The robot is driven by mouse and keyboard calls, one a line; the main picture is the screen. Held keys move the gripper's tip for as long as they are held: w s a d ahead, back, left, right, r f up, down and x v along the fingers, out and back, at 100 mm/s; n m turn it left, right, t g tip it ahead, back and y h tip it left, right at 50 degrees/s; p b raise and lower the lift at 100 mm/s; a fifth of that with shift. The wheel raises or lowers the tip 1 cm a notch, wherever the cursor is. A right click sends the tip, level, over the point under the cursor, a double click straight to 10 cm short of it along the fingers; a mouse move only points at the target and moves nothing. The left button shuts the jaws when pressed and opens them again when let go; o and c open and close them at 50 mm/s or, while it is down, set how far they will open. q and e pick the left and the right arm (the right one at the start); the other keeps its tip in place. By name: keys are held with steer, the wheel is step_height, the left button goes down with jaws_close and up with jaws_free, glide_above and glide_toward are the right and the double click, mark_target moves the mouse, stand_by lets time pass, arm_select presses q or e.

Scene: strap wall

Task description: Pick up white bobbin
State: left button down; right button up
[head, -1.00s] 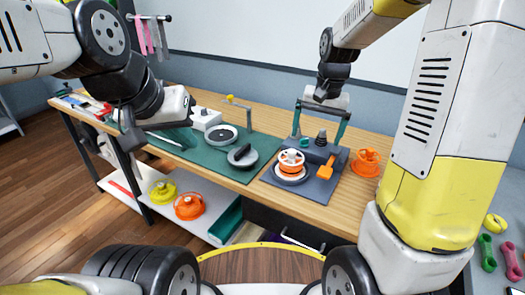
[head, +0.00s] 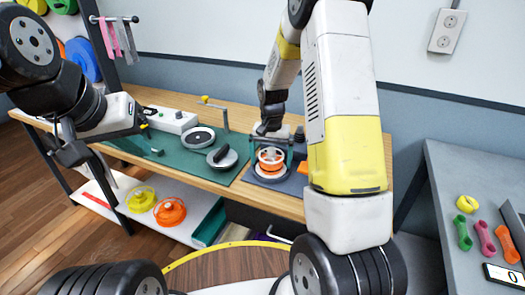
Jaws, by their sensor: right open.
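A white-topped bobbin (head: 271,154) with an orange band stands on the dark grey mat (head: 276,186) toward the right of the workbench in the head view. My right gripper (head: 272,146) is open just above or around the bobbin; whether its fingers touch it I cannot tell. My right arm hides part of the mat and the bench behind. My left gripper (head: 112,148) is open and empty over the left part of the bench, with its fingers spread wide.
A green mat (head: 186,168) left of the bobbin holds a black-topped disc (head: 222,157) and a round plate (head: 198,136). Yellow (head: 141,198) and orange (head: 170,212) spools sit on the lower shelf. A grey side table (head: 450,190) at right holds coloured pieces.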

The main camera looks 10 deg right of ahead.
steer(key=shift+f, duration=0.15)
steer(key=shift+c, duration=0.2)
steer(key=c, duration=1.6)
